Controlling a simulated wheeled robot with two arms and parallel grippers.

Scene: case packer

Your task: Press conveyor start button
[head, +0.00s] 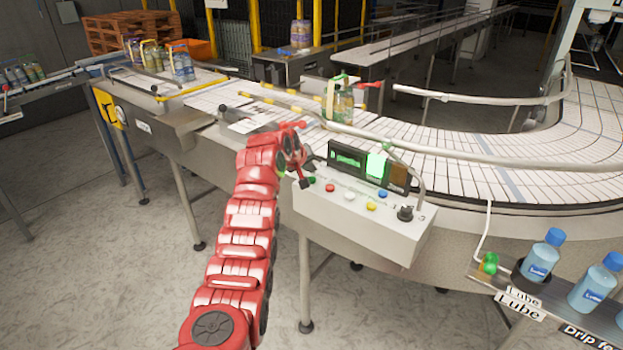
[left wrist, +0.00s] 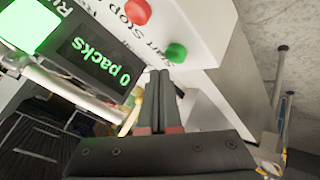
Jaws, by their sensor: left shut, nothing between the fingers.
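The control box (head: 352,213) stands at the side of the conveyor, with a row of coloured buttons on its top. The green button (head: 312,180) is at the left end of the row, and it also shows in the left wrist view (left wrist: 176,53). A red button (head: 330,188) is beside it, near the printed word "Stop". My left gripper (head: 304,184) is shut and empty, its tips close to the green button. In the left wrist view the shut fingers (left wrist: 158,74) end just beside the button; I cannot tell whether they touch it. My right gripper is out of view.
A display (head: 345,159) reading "0 packs" and a lit green panel (head: 377,165) stand behind the buttons. A black knob (head: 405,213) is at the box's right end. Bottles stand on the conveyor (head: 480,170). Blue lube bottles (head: 543,256) are at lower right.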

